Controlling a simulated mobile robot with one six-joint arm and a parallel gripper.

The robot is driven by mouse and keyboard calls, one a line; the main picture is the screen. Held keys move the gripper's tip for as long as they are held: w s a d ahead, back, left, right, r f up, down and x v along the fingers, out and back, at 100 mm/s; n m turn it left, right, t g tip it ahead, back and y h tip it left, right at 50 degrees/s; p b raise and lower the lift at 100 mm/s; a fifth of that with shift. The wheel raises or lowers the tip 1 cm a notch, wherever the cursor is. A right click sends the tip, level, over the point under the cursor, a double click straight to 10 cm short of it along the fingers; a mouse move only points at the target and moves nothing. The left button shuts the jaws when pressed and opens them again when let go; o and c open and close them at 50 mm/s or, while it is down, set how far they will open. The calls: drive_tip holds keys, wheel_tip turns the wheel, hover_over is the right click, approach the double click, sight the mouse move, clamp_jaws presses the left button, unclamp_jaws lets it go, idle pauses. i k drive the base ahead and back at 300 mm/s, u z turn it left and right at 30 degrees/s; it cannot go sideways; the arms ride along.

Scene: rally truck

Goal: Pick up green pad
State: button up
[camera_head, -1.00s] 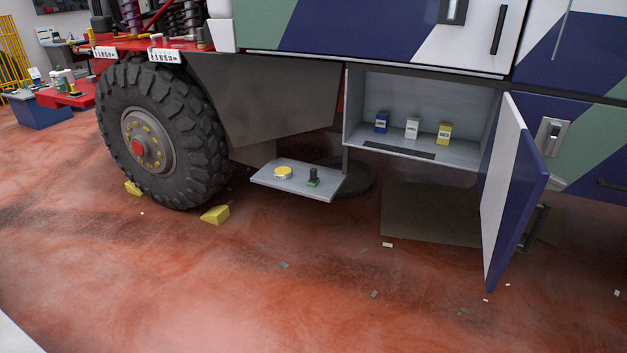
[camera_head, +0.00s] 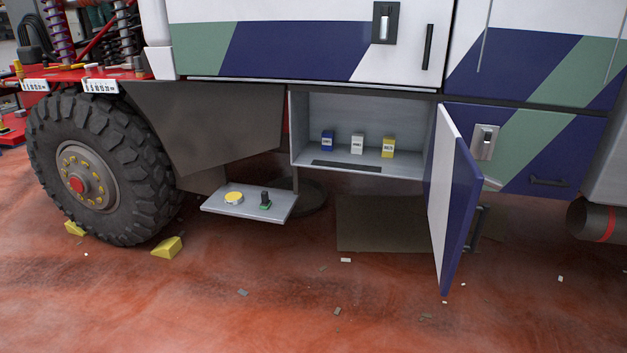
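On a small grey shelf (camera_head: 225,209) below the truck body, a small green piece (camera_head: 265,206) lies under a dark upright knob or handle (camera_head: 265,197). It is the only small green object I see near the truck, and it is too small to tell more of its shape. A round yellow piece (camera_head: 233,198) lies to its left on the same shelf. My gripper is not in view.
A large wheel (camera_head: 85,170) with yellow chocks (camera_head: 168,247) stands left. The red floor in front is mostly clear, with small scraps.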

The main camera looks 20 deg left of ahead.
sight(265, 202)
drive_tip(key=z, duration=0.75)
drive_tip(key=k, duration=0.15)
drive_tip(key=u, duration=2.75)
drive_tip(key=i, duration=2)
drive_tip(key=u, duration=0.05)
